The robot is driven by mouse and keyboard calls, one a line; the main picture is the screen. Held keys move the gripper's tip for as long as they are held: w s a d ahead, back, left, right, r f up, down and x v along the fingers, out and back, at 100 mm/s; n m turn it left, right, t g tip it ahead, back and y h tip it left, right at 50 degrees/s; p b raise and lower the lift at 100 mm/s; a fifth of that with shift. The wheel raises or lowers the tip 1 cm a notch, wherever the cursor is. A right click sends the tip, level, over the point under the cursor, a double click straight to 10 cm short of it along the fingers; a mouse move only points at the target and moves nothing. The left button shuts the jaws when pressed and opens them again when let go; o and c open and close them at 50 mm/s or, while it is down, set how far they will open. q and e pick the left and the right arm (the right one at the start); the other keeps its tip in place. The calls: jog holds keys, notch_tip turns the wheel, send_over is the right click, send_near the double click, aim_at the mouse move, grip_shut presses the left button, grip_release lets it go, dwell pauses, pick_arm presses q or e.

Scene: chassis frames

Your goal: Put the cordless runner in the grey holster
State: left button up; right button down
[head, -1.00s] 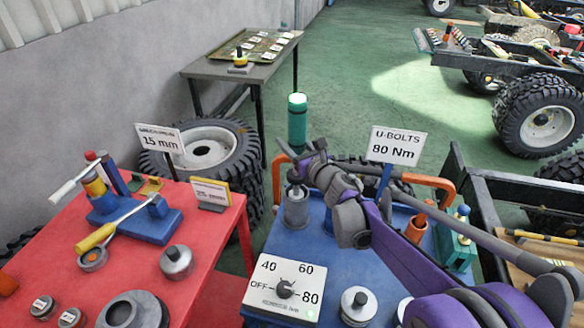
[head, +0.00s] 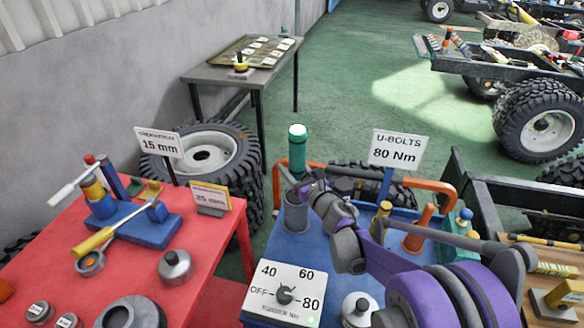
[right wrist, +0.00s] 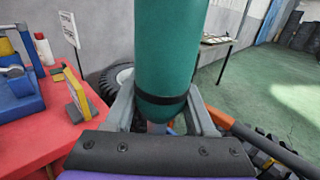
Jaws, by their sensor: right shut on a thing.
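The cordless runner (head: 297,152) is a green upright cylinder with a pale glowing top. My right gripper (head: 298,184) is shut on its lower part, directly above the grey holster (head: 296,215), a grey cup on the blue cart. The runner's lower end is hidden by the gripper, so I cannot tell whether it has entered the holster. In the right wrist view the runner (right wrist: 168,50) stands between the grey fingers (right wrist: 160,108), with a black band near its lower end. My left gripper is not in view.
The blue cart (head: 290,248) also carries a dial box (head: 286,292), a lidded metal pot (head: 358,308), an orange cone (head: 418,228) and an 80 Nm sign (head: 397,149). An orange rail (head: 435,184) edges it. A red table (head: 215,240) with tools stands left.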

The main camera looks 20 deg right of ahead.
jog(key=c, duration=0.7)
grip_release()
jog(key=shift+f, duration=0.15)
jog(key=o, duration=0.5)
jog(key=shift+c, duration=0.2)
jog(key=shift+r, duration=0.3)
jog(key=s+d, duration=0.1)
jog(key=s, duration=1.1)
jog(key=shift+d, duration=0.35)
